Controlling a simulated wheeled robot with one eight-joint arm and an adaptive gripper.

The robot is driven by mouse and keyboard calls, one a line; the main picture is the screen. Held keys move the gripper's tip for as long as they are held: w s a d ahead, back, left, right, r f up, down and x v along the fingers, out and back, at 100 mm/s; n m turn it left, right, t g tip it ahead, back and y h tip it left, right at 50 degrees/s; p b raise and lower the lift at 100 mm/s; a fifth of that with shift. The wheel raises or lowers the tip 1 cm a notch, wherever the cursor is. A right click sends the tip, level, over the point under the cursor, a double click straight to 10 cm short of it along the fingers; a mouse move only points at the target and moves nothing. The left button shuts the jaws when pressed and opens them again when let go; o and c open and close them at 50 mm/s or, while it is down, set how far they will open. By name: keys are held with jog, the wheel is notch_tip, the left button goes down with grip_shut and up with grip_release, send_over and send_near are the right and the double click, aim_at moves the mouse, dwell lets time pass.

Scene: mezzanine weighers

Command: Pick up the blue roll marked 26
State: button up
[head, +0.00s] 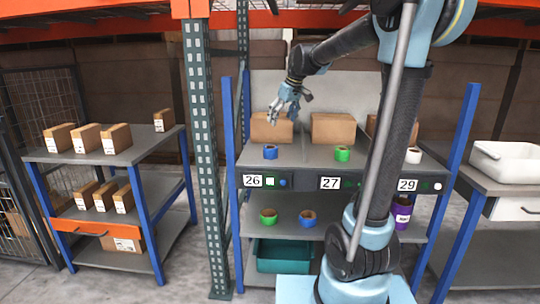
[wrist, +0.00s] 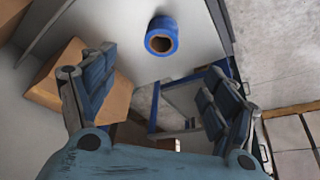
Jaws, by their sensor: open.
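The blue roll (head: 270,152) stands on the upper shelf above the label 26 (head: 253,181). In the wrist view the blue roll (wrist: 162,37) shows its brown core and sits near the edge of the pale shelf, ahead of the fingers. My gripper (head: 290,101) is above the shelf, in front of a cardboard box and higher than the roll. In the wrist view my gripper (wrist: 155,92) has its fingers spread wide with nothing between them. It is apart from the roll.
Cardboard boxes (head: 333,129) stand at the back of the upper shelf (head: 300,153). A green roll (head: 343,153) is above label 27, a white roll (head: 413,155) above 29. The lower shelf holds more rolls. A green post (head: 202,150) stands left of the shelf.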

send_near(272, 147)
jog(key=x, duration=0.5)
jog(key=shift+w+a, duration=0.1)
jog(key=shift+w, duration=0.25)
jog(key=shift+s+x, duration=0.1)
jog(key=shift+x, duration=1.5)
jog(key=shift+s+x, duration=0.15)
jog(key=shift+x, duration=1.45)
jog(key=c, duration=1.2)
